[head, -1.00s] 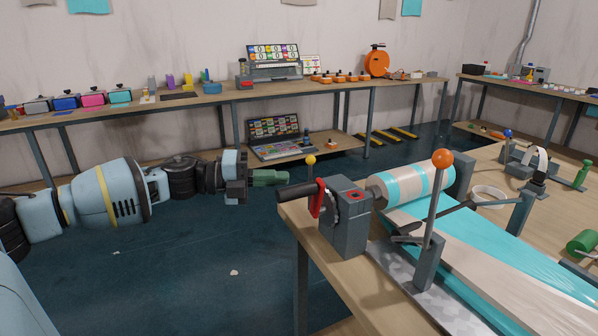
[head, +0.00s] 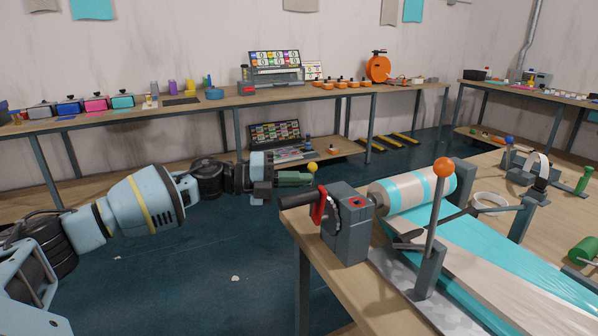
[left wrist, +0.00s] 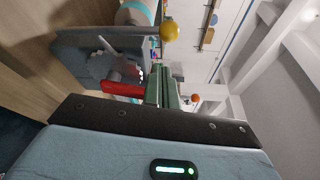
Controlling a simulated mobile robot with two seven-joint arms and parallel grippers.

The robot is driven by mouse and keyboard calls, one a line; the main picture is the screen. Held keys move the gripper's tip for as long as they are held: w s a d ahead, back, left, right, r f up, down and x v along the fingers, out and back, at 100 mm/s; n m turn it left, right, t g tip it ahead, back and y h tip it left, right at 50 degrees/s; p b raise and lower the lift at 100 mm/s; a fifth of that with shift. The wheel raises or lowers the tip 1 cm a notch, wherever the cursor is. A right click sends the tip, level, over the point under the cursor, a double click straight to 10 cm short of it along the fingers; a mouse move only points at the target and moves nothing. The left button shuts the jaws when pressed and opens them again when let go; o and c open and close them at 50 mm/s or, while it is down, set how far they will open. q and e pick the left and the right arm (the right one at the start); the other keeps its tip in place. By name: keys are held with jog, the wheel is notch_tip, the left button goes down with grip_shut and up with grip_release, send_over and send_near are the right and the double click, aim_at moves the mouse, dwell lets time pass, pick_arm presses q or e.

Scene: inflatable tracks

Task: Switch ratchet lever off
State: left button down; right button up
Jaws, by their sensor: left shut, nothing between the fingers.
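A grey ratchet box (head: 350,228) stands on the near-left corner of the wooden table. Its red lever (head: 319,206) is on the left side, beside a toothed wheel (head: 333,212) and a black handle (head: 298,200). A yellow ball (head: 312,167) shows just above. My left gripper (head: 305,179) has green fingers, shut and empty, just above the black handle and by the ball. In the left wrist view the fingers (left wrist: 162,88) lie right of the red lever (left wrist: 122,89), with the yellow ball (left wrist: 169,31) beyond. Contact cannot be told. My right gripper is out of view.
A tall lever with an orange ball (head: 443,167) stands right of the box. A striped roll (head: 410,190) feeds teal and beige sheeting (head: 480,250) across the table. Open floor (head: 190,270) lies left of the table. A long bench (head: 200,103) runs along the back wall.

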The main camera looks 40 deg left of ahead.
pick_arm(q)
jog(key=shift+w+a+r, duration=0.15)
jog(key=shift+w+a, duration=0.45)
jog(key=shift+w, duration=0.25)
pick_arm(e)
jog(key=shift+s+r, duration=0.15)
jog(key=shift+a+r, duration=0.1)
